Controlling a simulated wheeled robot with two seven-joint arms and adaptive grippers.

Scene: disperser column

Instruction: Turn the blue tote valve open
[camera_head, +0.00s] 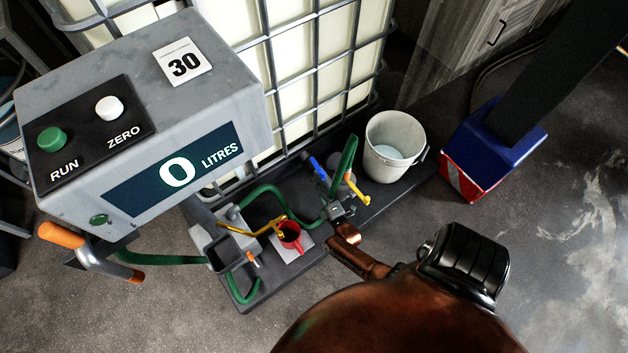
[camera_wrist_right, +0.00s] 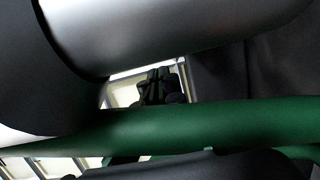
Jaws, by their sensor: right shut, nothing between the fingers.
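The blue valve handle (camera_head: 318,169) shows in the head view, low in front of the caged tote (camera_head: 320,70). It slants down to the right, beside a green hose. My right gripper (camera_head: 338,209) is just below it, among the hoses and fittings. It is shut and empty. Whether it touches the handle cannot be told. In the right wrist view dark fingers (camera_wrist_right: 158,86) sit close together behind a green hose (camera_wrist_right: 190,125), and the blue handle does not show there. My left gripper is not in view.
A yellow handle (camera_head: 357,190) is right of the blue one. A white bucket (camera_head: 393,125) stands further right. A grey dispenser box (camera_head: 145,110) reads 0 litres.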

